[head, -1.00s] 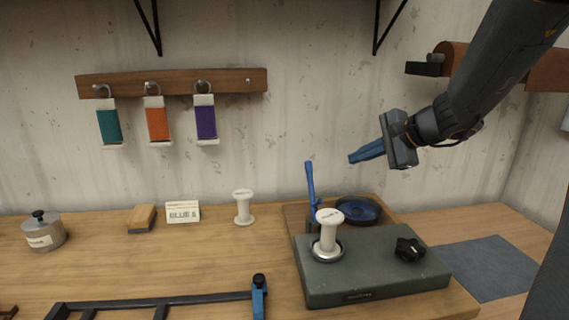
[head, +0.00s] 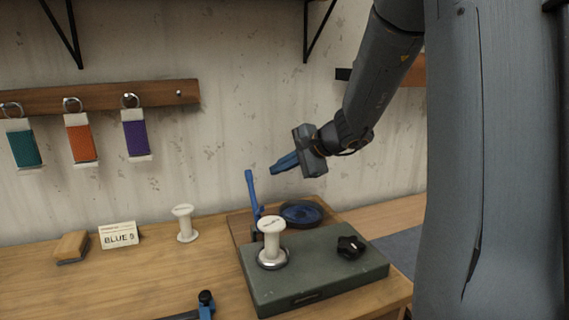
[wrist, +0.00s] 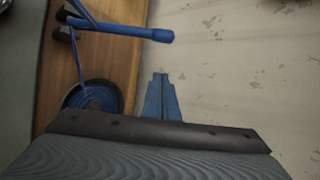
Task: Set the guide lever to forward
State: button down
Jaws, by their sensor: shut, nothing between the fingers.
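The blue guide lever (head: 253,193) stands nearly upright at the back left of the green machine, leaning slightly left at its top in the head view. In the wrist view the lever (wrist: 125,31) shows as a blue rod with a thicker end, ahead of my fingertips. My gripper (head: 273,170) is shut and empty, to the right of the lever's top and apart from it. Its blue fingers also show in the wrist view (wrist: 161,80). The lever's lower end is partly hidden behind the white spool on the machine in the head view.
The green machine (head: 335,272) carries a white spool (head: 271,243) and a black knob (head: 351,246). A blue coil in a dark dish (head: 301,212) lies behind it. A white spool (head: 185,223), a "BLUE" card (head: 119,235) and a wooden block (head: 71,246) stand to the left.

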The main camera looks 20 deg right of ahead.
jog(key=a, duration=0.1)
jog(key=w+a+p, duration=0.1)
jog(key=a, duration=0.1)
jog(key=a+f+p, duration=0.1)
jog(key=a, duration=0.1)
jog(key=shift+w+f, duration=0.1)
jog(key=shift+w, duration=0.05)
dwell(0.5)
jog(key=shift+b, duration=0.65)
